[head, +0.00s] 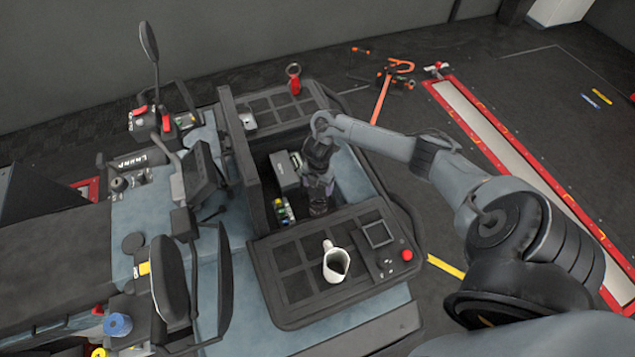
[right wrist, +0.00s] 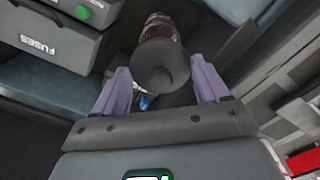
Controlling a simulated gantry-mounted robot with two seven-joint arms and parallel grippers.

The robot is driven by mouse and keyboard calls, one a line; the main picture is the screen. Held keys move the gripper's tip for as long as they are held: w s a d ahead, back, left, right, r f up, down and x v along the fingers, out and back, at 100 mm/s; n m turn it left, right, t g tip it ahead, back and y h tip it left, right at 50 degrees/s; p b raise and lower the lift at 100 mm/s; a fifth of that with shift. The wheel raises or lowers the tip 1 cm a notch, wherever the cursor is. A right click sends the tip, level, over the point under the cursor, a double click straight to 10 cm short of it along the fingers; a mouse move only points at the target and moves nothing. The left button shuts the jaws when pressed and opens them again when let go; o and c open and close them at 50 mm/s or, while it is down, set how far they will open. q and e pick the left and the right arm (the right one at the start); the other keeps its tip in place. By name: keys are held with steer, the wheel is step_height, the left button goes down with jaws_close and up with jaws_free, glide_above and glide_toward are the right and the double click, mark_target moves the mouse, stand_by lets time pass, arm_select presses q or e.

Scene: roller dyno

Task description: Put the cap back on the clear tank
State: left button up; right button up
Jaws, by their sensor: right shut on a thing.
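My right gripper (head: 320,184) reaches down into the open bay of the vehicle. In the right wrist view, its two purple fingers (right wrist: 163,82) stand on either side of a dark round cap (right wrist: 160,70) and are shut on it. Directly beyond the cap is a see-through tank (right wrist: 161,28) with a reddish-brown tint. The cap lines up with it in this view; I cannot tell whether they touch. In the head view the gripper hides the cap, and the tank cannot be made out clearly. My left gripper is not in view.
A grey box marked FUSES (right wrist: 52,42) with a green knob stands beside the tank. Small coloured parts (head: 283,212) lie in the bay. A white jug (head: 336,264) stands on the near tray, and a red ring-topped item (head: 294,78) on the far tray.

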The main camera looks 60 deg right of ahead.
mark_target(318, 192)
steer(key=shift+f+b, duration=2)
steer(key=shift+f, duration=0.1)
steer(key=shift+f+b, duration=0.6)
steer(key=shift+f, duration=0.4)
steer(key=shift+d, duration=0.15)
steer(key=shift+f, duration=0.1)
stand_by(0.3)
stand_by(0.5)
